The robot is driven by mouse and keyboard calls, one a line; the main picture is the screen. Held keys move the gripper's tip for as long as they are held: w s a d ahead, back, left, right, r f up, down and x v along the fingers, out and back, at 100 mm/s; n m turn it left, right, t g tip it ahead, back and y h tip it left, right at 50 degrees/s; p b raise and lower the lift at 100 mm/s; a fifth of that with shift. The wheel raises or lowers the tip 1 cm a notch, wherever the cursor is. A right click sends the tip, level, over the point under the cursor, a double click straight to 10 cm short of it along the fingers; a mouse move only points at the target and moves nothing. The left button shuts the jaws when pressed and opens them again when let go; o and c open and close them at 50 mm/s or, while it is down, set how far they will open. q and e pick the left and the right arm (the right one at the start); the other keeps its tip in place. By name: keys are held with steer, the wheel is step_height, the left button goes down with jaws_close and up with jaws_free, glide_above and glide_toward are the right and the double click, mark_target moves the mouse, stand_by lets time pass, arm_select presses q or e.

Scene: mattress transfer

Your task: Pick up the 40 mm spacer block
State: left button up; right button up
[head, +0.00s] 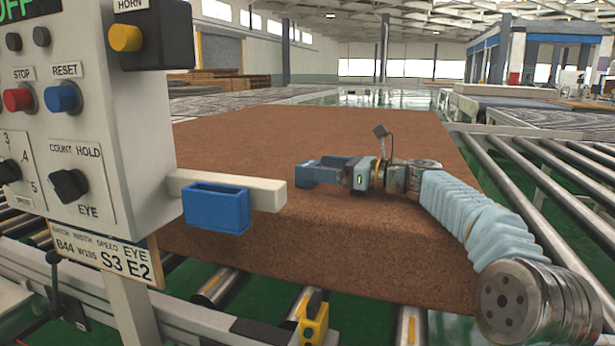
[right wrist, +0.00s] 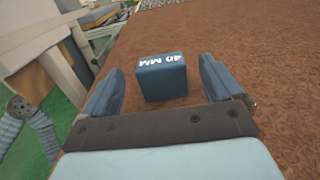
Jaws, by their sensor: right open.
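The 40 mm spacer block (right wrist: 163,82) is a small dark blue block with white "40 MM" lettering on its top. In the right wrist view it sits on the brown mattress-like slab (right wrist: 225,30). My right gripper (right wrist: 162,85) is open, with one blue finger on each side of the block and a gap showing on both sides. In the head view the right gripper (head: 322,171) is low over the slab's top (head: 370,130), pointing left. There the block is hard to tell from the blue fingers. My left gripper is not in view.
A control panel (head: 85,110) stands at the left, with a pale bar (head: 265,193) and a blue open holder (head: 217,208) jutting over the slab's near left corner. Roller conveyors (head: 540,180) run beside the slab. The slab's top behind the gripper is clear.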

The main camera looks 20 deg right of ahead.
mark_target(303, 163)
steer(key=shift+p+x, duration=0.45)
steer(key=shift+x, duration=2.35)
steer(key=shift+r, duration=0.1)
steer(key=c, duration=1.1)
